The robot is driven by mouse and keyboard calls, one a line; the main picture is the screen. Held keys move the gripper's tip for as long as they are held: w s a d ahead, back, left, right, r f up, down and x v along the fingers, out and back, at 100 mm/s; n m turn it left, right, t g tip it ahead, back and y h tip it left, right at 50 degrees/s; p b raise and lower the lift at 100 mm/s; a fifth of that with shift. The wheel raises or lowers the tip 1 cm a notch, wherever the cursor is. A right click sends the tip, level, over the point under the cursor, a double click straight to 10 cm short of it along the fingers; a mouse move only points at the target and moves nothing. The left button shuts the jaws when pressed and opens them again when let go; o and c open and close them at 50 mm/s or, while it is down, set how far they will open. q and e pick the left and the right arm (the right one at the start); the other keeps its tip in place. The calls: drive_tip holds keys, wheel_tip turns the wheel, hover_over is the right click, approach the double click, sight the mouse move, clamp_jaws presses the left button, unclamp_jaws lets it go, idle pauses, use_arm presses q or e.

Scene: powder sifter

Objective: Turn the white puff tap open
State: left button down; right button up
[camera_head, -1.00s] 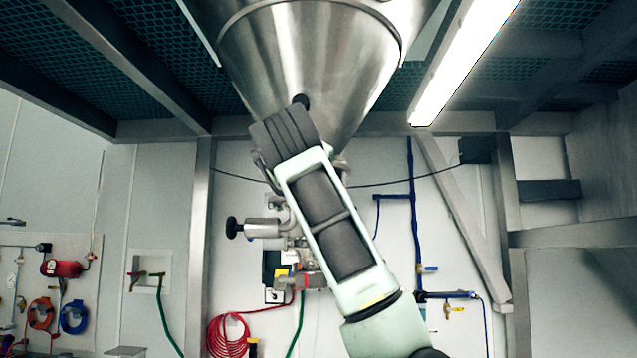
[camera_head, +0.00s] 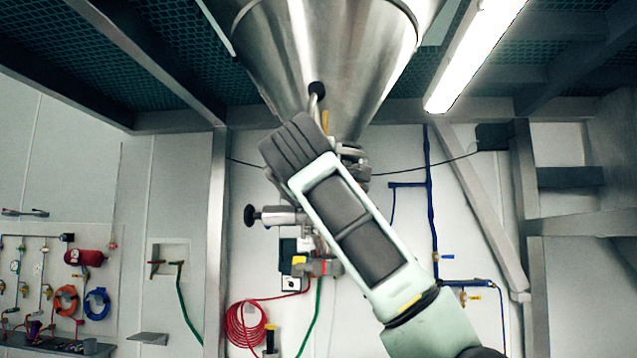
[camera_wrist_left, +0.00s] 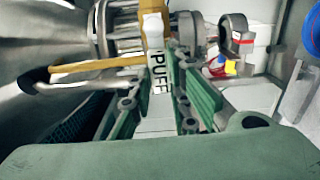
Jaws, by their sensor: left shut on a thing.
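The puff tap's handle shows in the left wrist view as a white sleeve marked PUFF (camera_wrist_left: 158,72) with a yellow lever part (camera_wrist_left: 98,66) running left. My left gripper (camera_wrist_left: 163,100) has its green fingers shut on the white marked part. In the head view my arm rises from the lower right, and its dark gripper end (camera_head: 292,145) is just below the steel cone. The fingertips and most of the tap are hidden there; a small yellow piece (camera_head: 325,122) shows beside it. My right gripper is not in view.
The large steel cone (camera_head: 350,60) hangs close above my arm. A valve with a black knob (camera_head: 272,216) sits left of the arm. A red coiled hose (camera_head: 242,325) hangs on the wall. A steel post (camera_head: 214,240) stands further left.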

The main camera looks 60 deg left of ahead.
use_arm(q)
drive_tip(key=shift+f, duration=0.1)
idle(0.3)
drive_tip(key=c, duration=1.6)
unclamp_jaws()
drive_tip(key=shift+c, duration=0.2)
drive_tip(key=v, duration=1.2)
